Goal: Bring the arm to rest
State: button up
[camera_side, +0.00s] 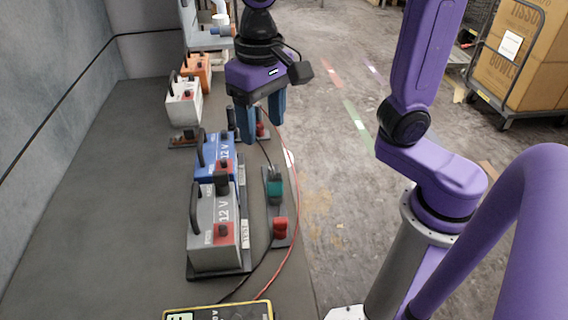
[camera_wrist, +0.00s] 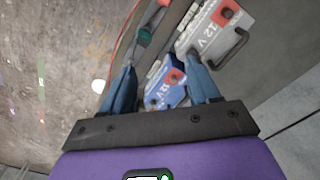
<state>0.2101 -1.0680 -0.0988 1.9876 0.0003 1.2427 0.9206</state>
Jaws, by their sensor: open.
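My gripper (camera_side: 262,122) has blue fingers and a purple body. In the side view it hangs above the bench, just behind and right of the blue battery. Its fingers point down and stand apart with nothing between them. In the wrist view my gripper (camera_wrist: 158,92) shows both fingers spread. The blue 12 V battery (camera_wrist: 166,92) shows beyond and between them, apart from them as far as I can tell. My purple arm reaches in from the right in the side view.
A grey battery (camera_side: 214,240) and the blue battery (camera_side: 214,158) stand on the bench (camera_side: 110,225). White (camera_side: 183,105) and orange (camera_side: 198,70) batteries stand farther back. Green (camera_side: 274,190) and red (camera_side: 280,228) clamps with cables lie right of the front batteries. A yellow-edged meter (camera_side: 220,312) is in front.

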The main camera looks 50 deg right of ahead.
jog(key=s+d+f+n, duration=0.4)
jog(key=s+d+n, duration=0.2)
jog(key=s, duration=0.1)
jog(key=s+d+f+n, duration=0.4)
jog(key=s+d+n, duration=0.1)
jog(key=s+n, duration=0.2)
jog(key=shift+d+f, duration=0.25)
jog(key=shift+d, duration=0.15)
dwell(0.7)
